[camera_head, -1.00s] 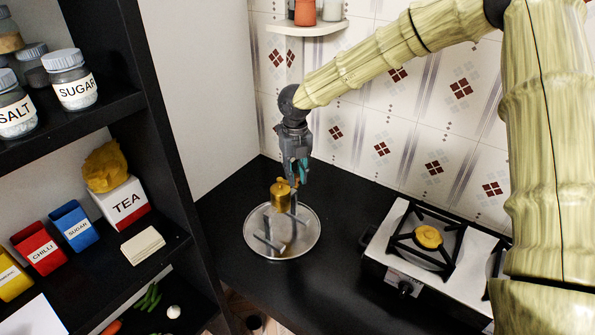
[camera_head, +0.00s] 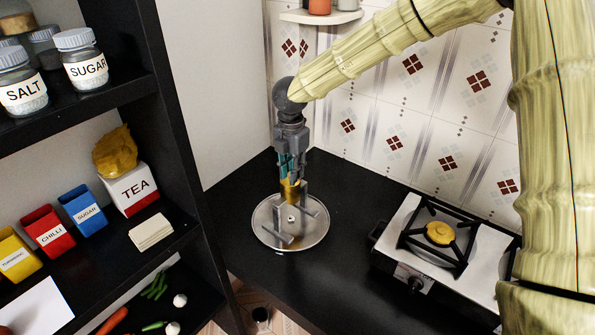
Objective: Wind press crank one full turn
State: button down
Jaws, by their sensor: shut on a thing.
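The press stands on the black counter as a round silver plate (camera_head: 266,214) with grey bars (camera_head: 284,240) across it. A gold knob (camera_head: 291,193), which looks like the crank's handle, sits at the back of the plate. My gripper (camera_head: 291,183) points straight down from above and is shut on the gold knob. Its fingers cover the knob's upper part. The exact finger contact is too small to make out.
A gas stove (camera_head: 440,242) stands right of the plate. A black shelf (camera_head: 180,120) with jars, tins and a TEA box (camera_head: 133,190) rises at left. A small white corner shelf (camera_head: 320,17) hangs above. The counter (camera_head: 345,190) is bare around the plate.

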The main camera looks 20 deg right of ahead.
jog(key=shift+w+a+m+b, duration=0.25)
jog(key=shift+a+m, duration=0.3)
jog(key=shift+m, duration=0.65)
jog(key=shift+w+a+m+b, duration=0.15)
jog(key=shift+a+m+b, duration=0.3)
jog(key=shift+m, duration=0.75)
jog(key=shift+a, duration=0.15)
jog(key=c, duration=1.3)
grip_release()
jog(key=shift+o, duration=0.2)
notch_tip(320, 180, up, 12)
